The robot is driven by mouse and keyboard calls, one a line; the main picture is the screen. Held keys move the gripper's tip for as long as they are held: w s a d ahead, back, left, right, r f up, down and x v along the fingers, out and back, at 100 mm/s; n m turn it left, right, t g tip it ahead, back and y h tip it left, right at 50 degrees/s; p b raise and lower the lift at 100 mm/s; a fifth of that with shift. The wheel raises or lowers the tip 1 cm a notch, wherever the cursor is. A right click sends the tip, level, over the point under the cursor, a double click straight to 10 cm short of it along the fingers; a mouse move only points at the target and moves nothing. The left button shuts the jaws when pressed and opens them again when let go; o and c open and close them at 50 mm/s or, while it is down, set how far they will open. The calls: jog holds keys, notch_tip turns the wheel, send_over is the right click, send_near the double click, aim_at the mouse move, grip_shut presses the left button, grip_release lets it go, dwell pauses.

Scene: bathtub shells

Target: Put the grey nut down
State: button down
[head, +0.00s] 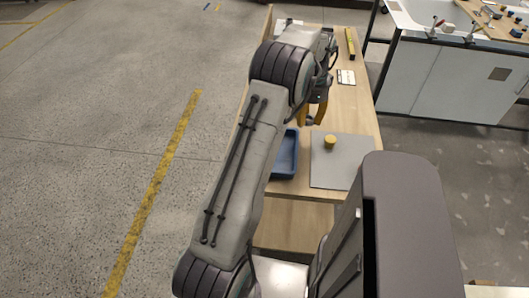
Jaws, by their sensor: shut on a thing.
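My gripper (312,113), with orange-yellow fingers, is over the wooden table (358,115), beyond the blue tray and the grey mat. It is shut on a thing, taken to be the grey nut. A grey mat (326,174) lies on the near right part of the table. A blue tray (284,166) is left of the mat, partly hidden by my arm.
A short yellow cylinder (330,141) stands on the mat's far part. A small pale card (346,77) and a long yellow-and-dark bar (350,42) lie farther back. A white tub (430,75) with a board of small parts stands at right. The mat's near part is bare.

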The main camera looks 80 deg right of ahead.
jog(key=shift+s+f+m+b, duration=0.25)
jog(key=shift+s+m+b, duration=0.1)
jog(key=shift+s, duration=0.3)
jog(key=s+a+r+b, duration=0.2)
jog(key=a+r+b, duration=0.2)
jog(key=b, duration=0.1)
jog(key=w+a+f+n, duration=0.1)
jog(key=w+a+f, duration=0.1)
jog(key=a+f, duration=0.35)
jog(key=shift+n, duration=0.35)
jog(key=w+d+f, duration=0.1)
jog(key=w, duration=0.2)
jog(key=w+d+f, duration=0.1)
jog(key=w+f, duration=0.1)
jog(key=w, duration=0.2)
jog(key=w+d+f, duration=0.2)
jog(key=w, duration=0.1)
jog(key=shift+w, duration=0.25)
jog(key=shift+f, duration=2)
jog(key=shift+f, duration=0.1)
